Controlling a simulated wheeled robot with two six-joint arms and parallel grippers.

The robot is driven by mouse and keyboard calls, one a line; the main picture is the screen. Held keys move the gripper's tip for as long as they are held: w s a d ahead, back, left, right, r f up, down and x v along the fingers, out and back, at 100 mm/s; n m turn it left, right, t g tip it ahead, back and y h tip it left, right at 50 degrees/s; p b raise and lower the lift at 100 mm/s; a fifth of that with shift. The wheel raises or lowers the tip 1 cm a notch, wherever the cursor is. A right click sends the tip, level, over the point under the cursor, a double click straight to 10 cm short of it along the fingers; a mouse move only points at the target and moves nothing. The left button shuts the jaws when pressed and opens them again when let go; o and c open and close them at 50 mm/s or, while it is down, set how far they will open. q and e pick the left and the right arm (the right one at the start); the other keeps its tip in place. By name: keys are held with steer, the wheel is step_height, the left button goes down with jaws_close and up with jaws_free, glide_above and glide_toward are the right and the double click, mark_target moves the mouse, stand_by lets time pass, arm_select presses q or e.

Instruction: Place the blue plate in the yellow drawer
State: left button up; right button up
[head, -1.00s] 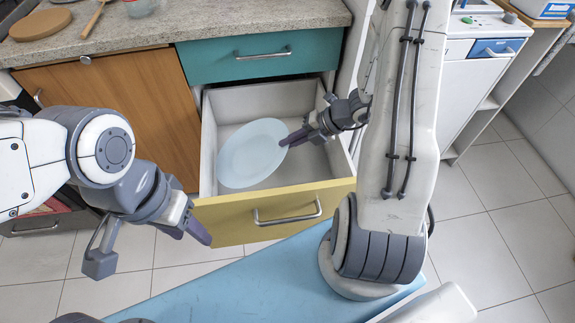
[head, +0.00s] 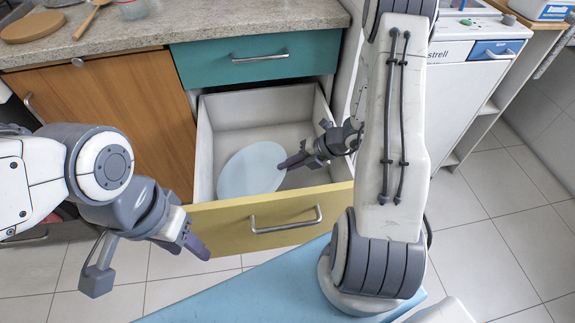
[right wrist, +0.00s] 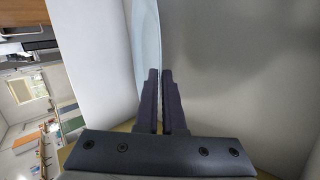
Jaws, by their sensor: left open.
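The pale blue plate (head: 248,170) is tilted inside the open yellow-fronted drawer (head: 228,222), in its left part. Its lower edge is hidden behind the drawer front, and I cannot tell whether it touches the floor of the drawer. My right gripper (head: 290,163) reaches in from the right and is shut on the plate's right edge. In the right wrist view, the plate (right wrist: 146,40) runs down between the nearly closed fingers (right wrist: 161,100). My left gripper (head: 148,262) is open and empty, outside the drawer at its front left.
A closed teal drawer (head: 215,62) is above the open one. An orange-brown wooden cabinet door (head: 120,110) is to the left. The stone counter (head: 200,22) holds a round board (head: 32,26) and a wooden spoon (head: 90,20). The drawer's right part looks empty.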

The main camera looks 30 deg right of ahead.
steer(key=o, duration=0.4)
steer(key=shift+r, duration=0.1)
steer(key=p+v, duration=0.5)
steer(key=v, duration=0.7)
steer(key=s+a+r+n+g+h, duration=0.1)
steer(key=s+a+r+n+g, duration=0.15)
steer(key=a+n, duration=0.45)
steer(key=s+a+r+n+g, duration=0.15)
steer(key=a+r+n, duration=0.3)
steer(key=n, duration=0.45)
steer(key=s+a+r+n+g+h, duration=0.1)
steer(key=a+r+n+g, duration=0.2)
steer(key=a+n, duration=0.45)
steer(key=s+a+r+n+h, duration=0.1)
steer(key=s+a+r+n, duration=0.1)
steer(key=n, duration=0.7)
steer(key=s+a+r+n+t+h, duration=0.1)
steer(key=s+a+r+n+h, duration=0.1)
steer(key=s+n, duration=0.3)
steer(key=s+a+r+n+h, duration=0.1)
steer(key=s+n, duration=0.3)
steer(key=n, duration=0.8)
steer(key=shift+a+r+n+t+h, duration=0.3)
steer(key=shift+a+r+n+t, duration=0.1)
steer(key=shift+a+r, duration=0.3)
